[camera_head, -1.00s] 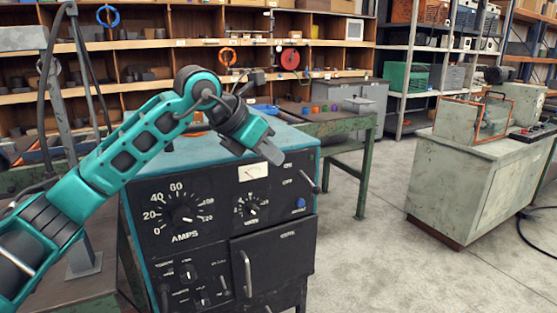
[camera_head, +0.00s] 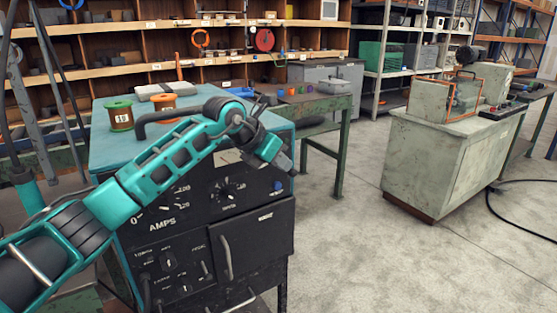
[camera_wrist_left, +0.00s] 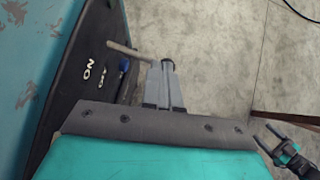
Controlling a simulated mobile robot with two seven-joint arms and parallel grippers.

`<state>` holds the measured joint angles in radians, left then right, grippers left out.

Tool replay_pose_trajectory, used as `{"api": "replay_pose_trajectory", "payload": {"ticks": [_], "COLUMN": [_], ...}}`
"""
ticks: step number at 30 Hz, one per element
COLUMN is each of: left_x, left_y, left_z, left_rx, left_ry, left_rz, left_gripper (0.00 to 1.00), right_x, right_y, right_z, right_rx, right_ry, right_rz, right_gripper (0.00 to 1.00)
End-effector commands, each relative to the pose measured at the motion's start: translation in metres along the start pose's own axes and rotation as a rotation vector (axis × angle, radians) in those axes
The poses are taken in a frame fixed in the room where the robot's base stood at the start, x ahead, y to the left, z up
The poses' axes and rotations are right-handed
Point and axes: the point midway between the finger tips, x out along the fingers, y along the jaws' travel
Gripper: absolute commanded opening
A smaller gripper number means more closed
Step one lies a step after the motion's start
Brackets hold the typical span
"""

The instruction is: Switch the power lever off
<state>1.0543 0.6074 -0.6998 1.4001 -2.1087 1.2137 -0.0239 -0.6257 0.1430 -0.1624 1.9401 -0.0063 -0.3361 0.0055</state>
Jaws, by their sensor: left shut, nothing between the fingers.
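The power lever (camera_wrist_left: 122,49) is a thin grey-brown bar sticking out from the dark panel (camera_wrist_left: 66,85) of the teal power cabinet (camera_head: 108,160). The ON label (camera_wrist_left: 88,70) and the partly readable OFF label (camera_wrist_left: 102,77) are beside it. My left gripper (camera_wrist_left: 166,66) is shut and empty, its fingertips close to the lever's free end. I cannot tell whether they touch. In the head view the left gripper (camera_head: 288,166) is at the panel's upper right and hides the lever. A teal and dark part, apparently my right gripper (camera_wrist_left: 272,138), shows at the wrist view's right edge.
A blue knob (camera_head: 278,186) sits on the panel near the left gripper; it also shows in the wrist view (camera_wrist_left: 124,71). Spools (camera_head: 120,115) and a dark handle stand on the cabinet top. Floor right of the cabinet is clear up to a grey-green bench (camera_head: 440,165).

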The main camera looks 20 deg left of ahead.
Motion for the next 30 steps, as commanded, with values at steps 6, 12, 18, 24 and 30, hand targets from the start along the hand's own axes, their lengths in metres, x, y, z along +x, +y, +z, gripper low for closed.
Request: {"api": "replay_pose_trajectory", "payload": {"ticks": [6,12,18,24,30], "left_x": [0.004,0.018,0.018,0.020,0.016], "left_y": [-0.001,-0.001,-0.002,-0.003,-0.003], "left_z": [-0.002,-0.008,-0.009,-0.010,-0.006], "left_rx": [0.015,0.077,0.073,0.073,0.073], "left_ry": [-0.003,-0.019,-0.016,-0.012,-0.010], "left_rz": [0.013,0.076,0.072,0.070,0.069], "left_gripper": [0.00,0.00,0.00,0.00,0.00], "right_x": [0.003,0.013,0.013,0.013,0.011], "right_y": [0.000,-0.001,-0.001,-0.001,-0.001], "right_z": [0.004,0.019,0.019,0.019,0.015], "right_rx": [0.000,0.000,-0.001,-0.001,-0.001], "right_ry": [0.000,0.000,-0.001,-0.001,0.000], "right_rz": [0.000,0.000,0.000,0.000,0.000], "right_gripper": [0.74,0.74,0.74,0.74,0.74]}}
